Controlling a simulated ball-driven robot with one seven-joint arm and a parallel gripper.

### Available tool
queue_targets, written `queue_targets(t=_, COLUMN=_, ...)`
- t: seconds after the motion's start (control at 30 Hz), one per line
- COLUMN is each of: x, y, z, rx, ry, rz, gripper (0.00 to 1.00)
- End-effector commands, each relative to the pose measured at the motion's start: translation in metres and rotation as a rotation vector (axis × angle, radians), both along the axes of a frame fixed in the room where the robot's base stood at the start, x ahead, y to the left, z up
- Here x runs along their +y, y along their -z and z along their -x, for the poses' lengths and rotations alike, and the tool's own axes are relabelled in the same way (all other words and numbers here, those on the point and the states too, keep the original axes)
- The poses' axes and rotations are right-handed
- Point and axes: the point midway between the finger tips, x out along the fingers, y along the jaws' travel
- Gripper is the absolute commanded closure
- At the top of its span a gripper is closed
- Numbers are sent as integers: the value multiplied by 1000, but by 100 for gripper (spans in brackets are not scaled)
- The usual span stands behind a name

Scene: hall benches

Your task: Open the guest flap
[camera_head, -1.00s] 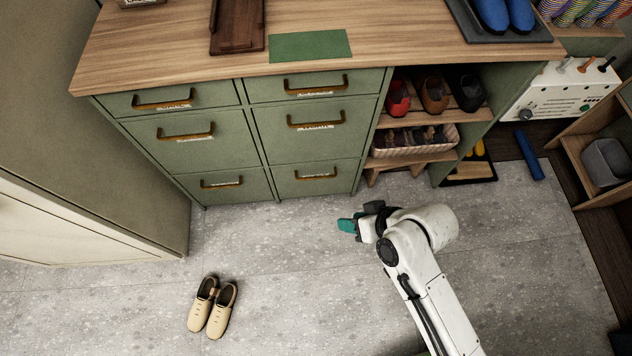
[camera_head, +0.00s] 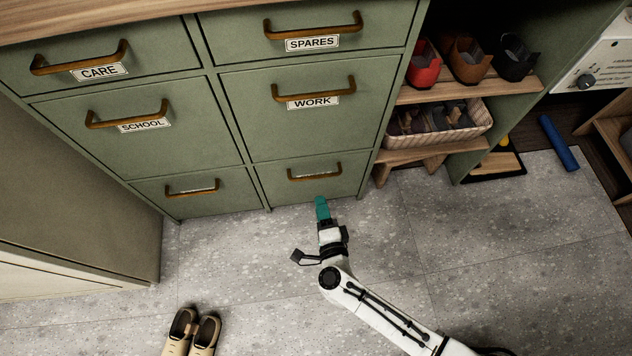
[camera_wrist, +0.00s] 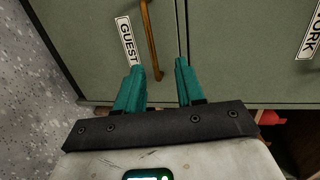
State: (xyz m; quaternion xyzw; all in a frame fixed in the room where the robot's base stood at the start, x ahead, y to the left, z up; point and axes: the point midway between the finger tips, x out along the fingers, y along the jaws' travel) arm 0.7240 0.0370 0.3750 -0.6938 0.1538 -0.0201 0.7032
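The guest flap (camera_head: 345,186) is the bottom right green front of the cabinet, below the WORK front, and it looks shut. Its brown bar handle (camera_head: 315,174) runs across its upper part. In the wrist view the GUEST label (camera_wrist: 127,40) lies beside the handle (camera_wrist: 151,40), turned on its side. My gripper (camera_head: 322,203) is low in front of this flap, near its lower edge. In the wrist view my gripper (camera_wrist: 157,75) has its two teal fingers apart. The handle's near end appears between the fingertips; I cannot tell the depth gap. Nothing is held.
Fronts labelled SPARES, WORK (camera_head: 312,103), SCHOOL and CARE surround it. An open shoe shelf (camera_head: 440,151) with a basket stands to the right. Beige shoes (camera_head: 191,334) lie on the floor at lower left. The grey floor before the flap is clear.

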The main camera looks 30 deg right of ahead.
Motion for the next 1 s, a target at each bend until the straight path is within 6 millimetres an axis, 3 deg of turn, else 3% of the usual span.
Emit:
queue_targets(t=0.07, x=-5, y=14, z=5, rx=8, ry=43, rz=-11, gripper=62)
queue_targets(t=0.27, x=-11, y=19, z=-3, rx=11, ry=71, rz=-18, gripper=62)
queue_targets(t=0.7, x=-34, y=35, z=-73, rx=11, ry=69, rz=-19, gripper=62)
queue_targets(t=1.0, x=-41, y=38, z=-93, rx=13, ry=68, rz=-16, gripper=62)
